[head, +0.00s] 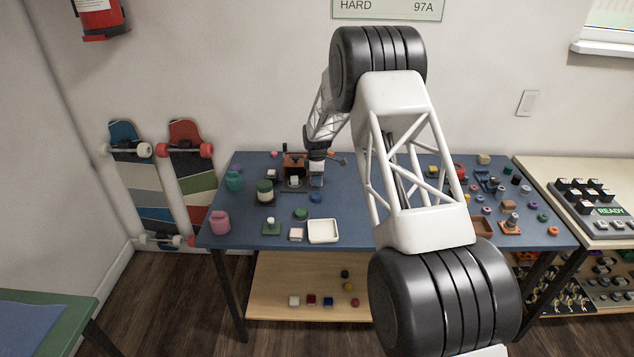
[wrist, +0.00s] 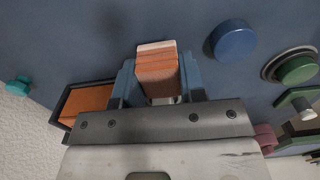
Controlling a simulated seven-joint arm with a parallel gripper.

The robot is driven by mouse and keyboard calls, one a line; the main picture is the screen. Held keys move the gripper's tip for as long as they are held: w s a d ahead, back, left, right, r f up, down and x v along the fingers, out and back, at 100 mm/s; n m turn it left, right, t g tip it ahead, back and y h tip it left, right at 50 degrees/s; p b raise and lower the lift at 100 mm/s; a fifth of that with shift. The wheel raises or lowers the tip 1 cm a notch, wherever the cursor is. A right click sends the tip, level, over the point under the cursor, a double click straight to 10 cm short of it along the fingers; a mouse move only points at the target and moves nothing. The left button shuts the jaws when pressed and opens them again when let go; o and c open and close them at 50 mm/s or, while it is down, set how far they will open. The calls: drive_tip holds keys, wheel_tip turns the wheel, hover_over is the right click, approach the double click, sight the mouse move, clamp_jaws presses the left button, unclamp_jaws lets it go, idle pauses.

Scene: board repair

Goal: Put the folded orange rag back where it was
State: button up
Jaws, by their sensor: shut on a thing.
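My gripper (head: 317,180) is over the left part of the blue table, near its back, in the head view. In the wrist view my gripper (wrist: 158,84) is shut, its blue fingers on both sides of the folded orange rag (wrist: 157,70). The rag shows layered orange folds and a paler end. In the head view I cannot make out the rag at the fingers. A dark-rimmed tray (wrist: 55,112) with an orange inside lies left of the gripper in the wrist view, partly hidden by it.
A blue round piece (wrist: 234,39) and a green round piece (wrist: 298,70) are on the right in the wrist view.

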drive_tip(key=shift+f, duration=0.85)
drive_tip(key=shift+f, duration=0.2)
drive_tip(key=o, duration=0.9)
drive_tip(key=shift+r, duration=0.1)
wheel_tip(320, 180, up, 12)
drive_tip(key=shift+r, duration=0.1)
idle(0.5)
